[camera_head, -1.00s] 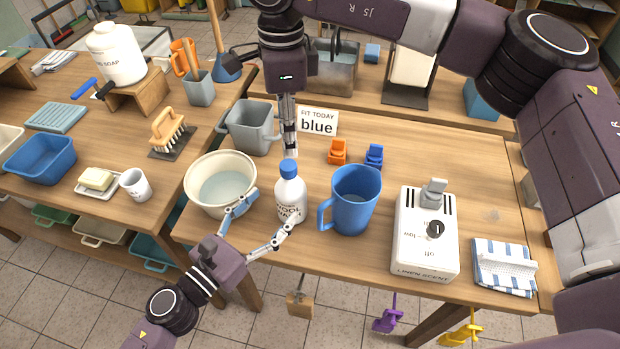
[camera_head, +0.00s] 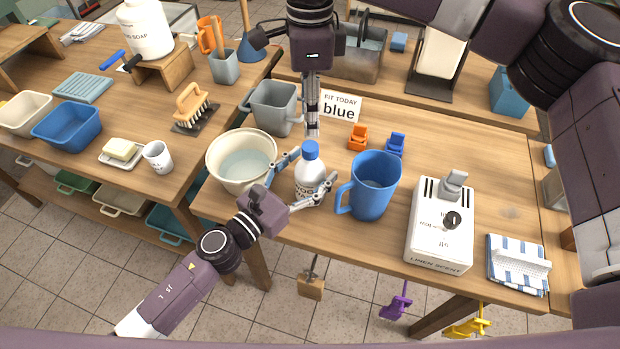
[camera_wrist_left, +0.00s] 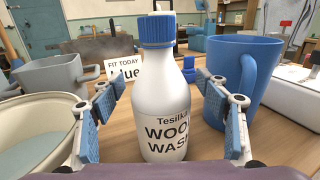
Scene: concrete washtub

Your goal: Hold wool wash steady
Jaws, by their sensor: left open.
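The wool wash (camera_head: 309,178) is a white bottle with a blue cap, upright on the table between the pale basin and the blue mug. My left gripper (camera_head: 302,180) is open, with its fingers on either side of the bottle. In the left wrist view the bottle (camera_wrist_left: 165,100) stands between the blue finger pads (camera_wrist_left: 160,120), with gaps showing on both sides. My right gripper (camera_head: 312,128) points down just behind the cap. Its fingers look narrow from here, and I cannot tell whether they are open.
The basin (camera_head: 241,160) of water is left of the bottle, with a grey pot (camera_head: 276,108) behind it. The blue mug (camera_head: 373,187) is close on the right. A "blue" sign (camera_head: 341,105) and orange and blue pegs (camera_head: 358,136) are behind. A white dial box (camera_head: 440,235) is farther right.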

